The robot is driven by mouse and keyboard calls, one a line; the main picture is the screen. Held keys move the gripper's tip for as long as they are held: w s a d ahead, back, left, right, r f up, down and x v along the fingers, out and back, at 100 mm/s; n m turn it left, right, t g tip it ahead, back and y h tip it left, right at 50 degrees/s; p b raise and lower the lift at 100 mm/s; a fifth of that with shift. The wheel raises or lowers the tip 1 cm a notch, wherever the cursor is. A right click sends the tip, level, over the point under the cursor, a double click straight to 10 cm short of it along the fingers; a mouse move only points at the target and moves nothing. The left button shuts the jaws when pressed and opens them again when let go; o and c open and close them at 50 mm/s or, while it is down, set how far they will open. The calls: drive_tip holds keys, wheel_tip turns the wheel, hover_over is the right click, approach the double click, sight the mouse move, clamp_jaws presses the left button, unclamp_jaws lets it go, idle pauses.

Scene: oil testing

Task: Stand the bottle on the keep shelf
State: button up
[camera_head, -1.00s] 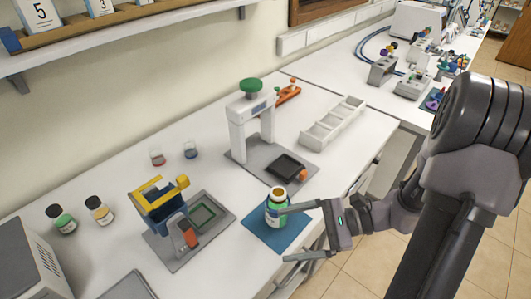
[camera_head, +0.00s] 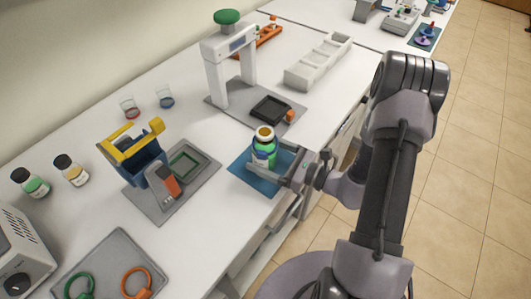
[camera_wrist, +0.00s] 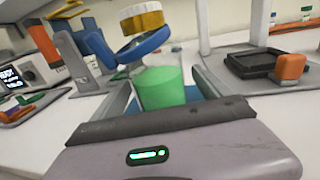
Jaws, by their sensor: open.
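In the wrist view the bottle (camera_wrist: 163,88) shows between the two fingers, with a blue ring below the cap. Whether a finger touches it I cannot tell. No wall shelf shows in the current views.
Left of the mat stands a blue-and-yellow device (camera_head: 148,160) on a grey tray. Behind is a white stand with a green knob (camera_head: 227,17). Two capped jars (camera_head: 70,170) stand at the far left. A white divided rack (camera_head: 318,62) lies further right.

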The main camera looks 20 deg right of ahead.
drive_tip(key=x, duration=0.3)
drive_tip(key=shift+w+a, duration=0.25)
drive_tip(key=shift+a, duration=0.05)
clamp_jaws()
